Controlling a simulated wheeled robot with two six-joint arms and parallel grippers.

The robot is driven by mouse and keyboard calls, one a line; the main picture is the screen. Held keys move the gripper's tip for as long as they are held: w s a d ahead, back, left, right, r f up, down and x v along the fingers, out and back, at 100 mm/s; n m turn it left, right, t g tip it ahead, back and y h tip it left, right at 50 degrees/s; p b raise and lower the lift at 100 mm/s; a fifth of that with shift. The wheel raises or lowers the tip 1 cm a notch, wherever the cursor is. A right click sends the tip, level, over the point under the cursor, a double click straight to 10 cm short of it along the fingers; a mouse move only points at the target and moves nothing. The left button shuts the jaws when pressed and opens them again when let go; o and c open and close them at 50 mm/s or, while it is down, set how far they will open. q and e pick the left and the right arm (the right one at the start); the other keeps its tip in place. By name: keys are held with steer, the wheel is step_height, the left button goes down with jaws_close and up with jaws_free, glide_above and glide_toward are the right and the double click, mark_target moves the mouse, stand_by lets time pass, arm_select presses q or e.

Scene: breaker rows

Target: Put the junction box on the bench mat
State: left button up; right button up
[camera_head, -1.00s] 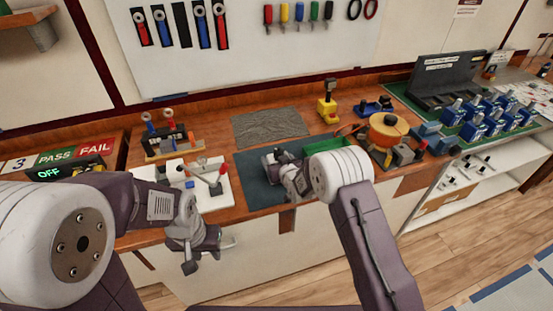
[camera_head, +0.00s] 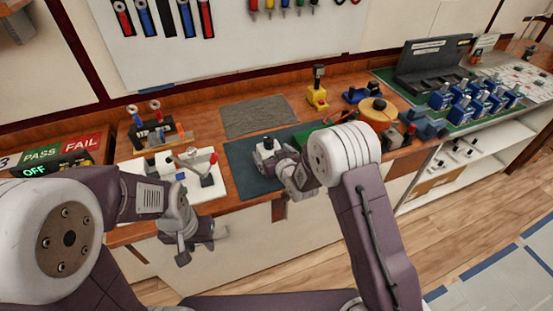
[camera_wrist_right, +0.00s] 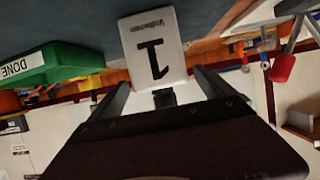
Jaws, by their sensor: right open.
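The junction box looks to be the small white box with a black top (camera_head: 266,147), on the dark blue bench mat (camera_head: 240,172). In the right wrist view its white face (camera_wrist_right: 155,48) carries a black "1", with the blue mat surface (camera_wrist_right: 205,12) beyond it. My right gripper (camera_head: 274,160) is at the box's near side. In the right wrist view its fingers (camera_wrist_right: 161,82) are apart, pointing at the box, and do not appear to grip it. My left gripper (camera_head: 203,246) hangs in front of the bench edge, fingers apart and empty.
A green tray (camera_wrist_right: 50,65) labelled DONE is beside the box. A white board with a red-handled lever (camera_head: 205,190) is to the left. A grey textured mat (camera_head: 258,117) lies behind. A yellow device (camera_head: 317,95) and an orange round reel (camera_head: 378,108) stand to the right.

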steer(key=v, duration=0.6)
steer(key=shift+r+b, duration=0.1)
steer(key=shift+b, duration=0.2)
steer(key=s+d+f+m+g+h, duration=0.1)
steer(key=s+d+g, duration=0.5)
steer(key=s, duration=0.7)
steer(key=s+d+f+m+g+h, duration=0.2)
steer(key=s+d+g, duration=0.3)
steer(key=s+d, duration=0.3)
steer(key=s+h, duration=0.1)
steer(key=s, duration=0.3)
steer(key=shift+s+f+m+g, duration=0.3)
steer(key=shift+s+m+g, duration=0.1)
